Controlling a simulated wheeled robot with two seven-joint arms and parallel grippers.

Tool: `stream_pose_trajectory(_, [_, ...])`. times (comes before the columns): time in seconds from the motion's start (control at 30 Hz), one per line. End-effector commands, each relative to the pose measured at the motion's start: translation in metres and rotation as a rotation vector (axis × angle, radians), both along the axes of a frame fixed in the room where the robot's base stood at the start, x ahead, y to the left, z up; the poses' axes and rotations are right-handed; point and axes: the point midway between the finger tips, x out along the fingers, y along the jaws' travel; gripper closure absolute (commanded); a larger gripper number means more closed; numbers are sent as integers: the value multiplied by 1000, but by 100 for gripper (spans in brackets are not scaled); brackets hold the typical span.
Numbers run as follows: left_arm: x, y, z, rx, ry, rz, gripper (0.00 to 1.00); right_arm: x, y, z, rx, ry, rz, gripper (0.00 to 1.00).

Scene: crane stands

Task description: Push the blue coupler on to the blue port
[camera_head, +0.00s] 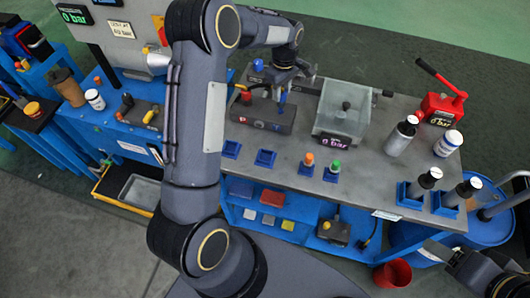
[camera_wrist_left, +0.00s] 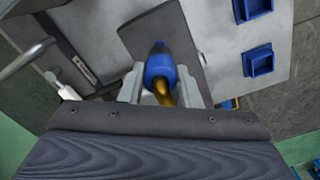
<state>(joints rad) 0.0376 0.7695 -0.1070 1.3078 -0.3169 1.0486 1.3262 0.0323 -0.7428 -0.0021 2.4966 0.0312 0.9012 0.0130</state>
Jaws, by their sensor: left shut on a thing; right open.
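My left gripper (camera_head: 284,84) is over the dark grey port block (camera_head: 262,117) on the bench. In the left wrist view my left gripper (camera_wrist_left: 161,88) is shut on the blue coupler (camera_wrist_left: 159,66), which has a brass-coloured end pointing toward the wrist. The block's dark face (camera_wrist_left: 168,28) lies right behind the coupler there. In the head view a blue piece (camera_head: 282,103) shows below the fingers at the block's right part. The blue port is not clearly visible, and I cannot tell whether the coupler touches it. My right gripper (camera_head: 462,262) is open and empty at the lower right.
A clear box (camera_head: 342,113) with a pressure display stands right of the block. Orange (camera_head: 309,160) and green (camera_head: 334,167) couplers stand in front. Several bottles and a red hand pump (camera_head: 442,103) are at the right. Empty blue holders (camera_head: 265,158) lie at the bench's front edge.

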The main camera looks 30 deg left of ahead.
Motion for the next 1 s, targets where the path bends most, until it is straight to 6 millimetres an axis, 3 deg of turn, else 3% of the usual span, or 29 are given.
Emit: stream_pose_trajectory(1.0, [0, 0, -12, 0, -1, -1, 95, 0, 0, -9, 0, 0, 0, 44])
